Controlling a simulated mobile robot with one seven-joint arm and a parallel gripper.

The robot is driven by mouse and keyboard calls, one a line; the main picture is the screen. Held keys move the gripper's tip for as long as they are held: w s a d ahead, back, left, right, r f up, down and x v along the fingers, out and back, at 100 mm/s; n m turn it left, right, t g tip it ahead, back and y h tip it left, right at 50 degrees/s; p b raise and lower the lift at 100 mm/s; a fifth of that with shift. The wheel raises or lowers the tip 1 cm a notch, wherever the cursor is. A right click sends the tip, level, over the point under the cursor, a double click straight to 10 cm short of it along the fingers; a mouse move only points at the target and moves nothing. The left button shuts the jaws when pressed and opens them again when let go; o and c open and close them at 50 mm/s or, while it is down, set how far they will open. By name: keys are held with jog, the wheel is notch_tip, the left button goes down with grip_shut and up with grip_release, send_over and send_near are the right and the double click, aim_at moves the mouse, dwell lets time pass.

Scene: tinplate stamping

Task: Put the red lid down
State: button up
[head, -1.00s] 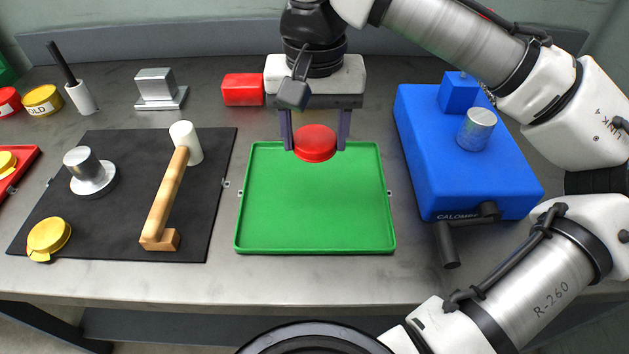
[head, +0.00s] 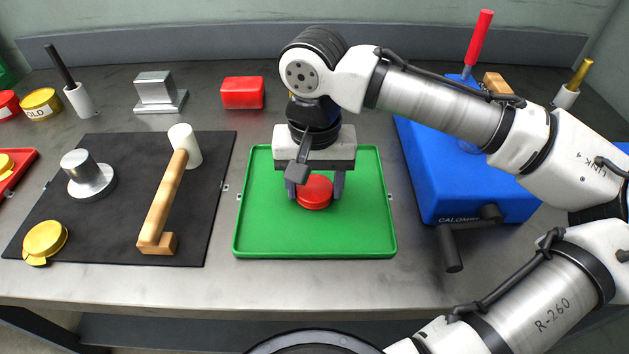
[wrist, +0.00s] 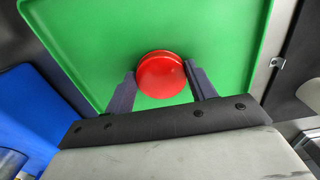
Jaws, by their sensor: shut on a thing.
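The red lid (head: 315,191) is a small round piece between the fingers of my gripper (head: 315,190). My gripper is shut on it, one finger on each side. The lid is low over the green tray (head: 315,238), in the tray's middle to rear part; I cannot tell whether it touches the tray floor. In the wrist view the red lid (wrist: 161,75) sits between both fingertips of my gripper (wrist: 163,85), with the green tray (wrist: 100,50) behind it. The rest of the tray is empty.
Left of the tray, a black mat (head: 115,205) holds a wooden-handled mallet (head: 165,205), a metal die (head: 88,174) and a gold lid (head: 45,241). A blue machine (head: 455,185) stands to the right. A red box (head: 242,92) is behind the tray.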

aim_at(314, 190)
jog(key=shift+f, duration=0.15)
jog(key=o, duration=1)
jog(key=shift+o, duration=0.2)
notch_tip(314, 190, up, 12)
jog(key=p, duration=0.1)
jog(key=shift+r, duration=0.2)
